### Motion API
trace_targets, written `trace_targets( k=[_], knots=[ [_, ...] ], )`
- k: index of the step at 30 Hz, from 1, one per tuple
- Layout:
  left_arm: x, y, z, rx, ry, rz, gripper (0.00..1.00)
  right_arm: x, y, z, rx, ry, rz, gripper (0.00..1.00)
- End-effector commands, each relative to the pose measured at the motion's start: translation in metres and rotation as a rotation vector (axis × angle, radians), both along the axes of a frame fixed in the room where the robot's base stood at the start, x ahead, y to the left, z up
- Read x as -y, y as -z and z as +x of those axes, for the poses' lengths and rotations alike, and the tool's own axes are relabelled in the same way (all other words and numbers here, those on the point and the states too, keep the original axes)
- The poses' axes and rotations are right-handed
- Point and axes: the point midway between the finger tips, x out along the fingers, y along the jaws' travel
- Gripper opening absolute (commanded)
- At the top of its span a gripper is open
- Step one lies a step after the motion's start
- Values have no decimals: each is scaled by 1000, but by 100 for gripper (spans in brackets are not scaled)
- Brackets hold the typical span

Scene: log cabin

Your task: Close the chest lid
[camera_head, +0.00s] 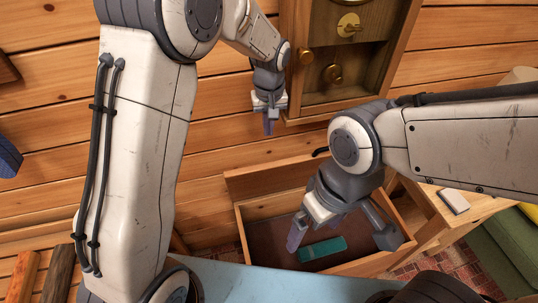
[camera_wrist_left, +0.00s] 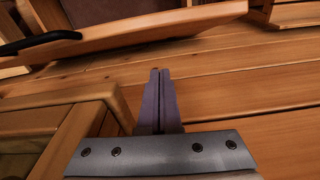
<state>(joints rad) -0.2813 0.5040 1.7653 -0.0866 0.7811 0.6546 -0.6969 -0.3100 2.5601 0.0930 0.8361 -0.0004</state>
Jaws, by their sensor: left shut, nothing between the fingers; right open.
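The wooden chest (camera_head: 241,232) stands open near the wall in the head view. Its lid (camera_head: 265,178) is raised at the back, with a dark handle (camera_head: 320,152) at its upper edge. A wooden panel with a black handle (camera_wrist_left: 40,42), apparently the lid, shows at the top of the left wrist view. My left gripper (camera_head: 269,126) is shut and empty, above and behind the lid, beside the wall clock; its fingers (camera_wrist_left: 158,85) are together in the wrist view. My right gripper (camera_head: 341,236) is open and points down over the chest's opening, its fingers wide apart.
A teal item (camera_head: 322,248) lies inside the chest. A wooden clock case (camera_head: 296,75) hangs on the log wall near my left gripper. A small wooden table (camera_head: 432,205) stands right of the chest, and a green seat (camera_head: 505,245) is beyond it. A pale blue surface (camera_head: 270,282) lies in front.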

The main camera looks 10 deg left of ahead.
Motion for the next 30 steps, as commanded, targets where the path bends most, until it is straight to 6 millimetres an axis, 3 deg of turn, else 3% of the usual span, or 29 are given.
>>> trace_targets(
  k=[4,11,22,30],
  knots=[
    [-8,13,19,5,-65,4,0,0,1,0,0,0,0,100],
    [-11,38,23,1,-77,5,0,0,0,0,0,0,0,100],
    [-16,115,31,1,-76,5,0,0,-6,0,0,0,0,100],
    [-3,124,1,4,-74,4,0,0,-13,0,0,0,0,100]
  ],
)
